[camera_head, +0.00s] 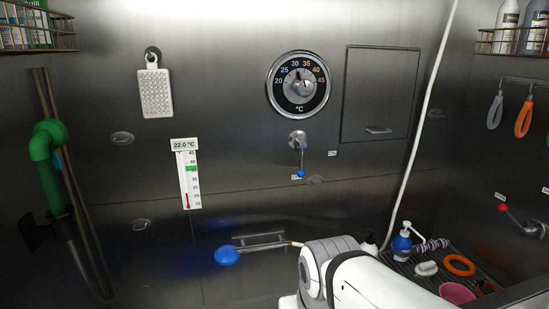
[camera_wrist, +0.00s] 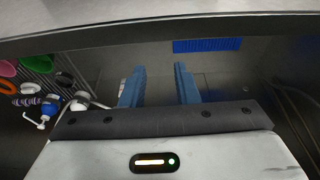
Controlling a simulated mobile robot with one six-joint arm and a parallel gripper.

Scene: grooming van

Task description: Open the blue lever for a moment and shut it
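The blue lever (camera_head: 301,159) is a small metal handle with a blue ball tip on the back wall, just below the round dial. It hangs almost straight down from its round base, its tip beside a small label (camera_head: 295,177). A second small label (camera_head: 332,153), seemingly reading ON, is to its right. My gripper (camera_wrist: 160,88) shows in the wrist view with two blue fingers apart and nothing between them. I cannot make out the lever in the wrist view.
The temperature dial (camera_head: 298,83) is above the lever. A thermometer (camera_head: 187,175) reads 22.0 °C. A red-tipped lever (camera_head: 520,219) is on the right wall. A rack (camera_head: 443,273) holds bottles and rings.

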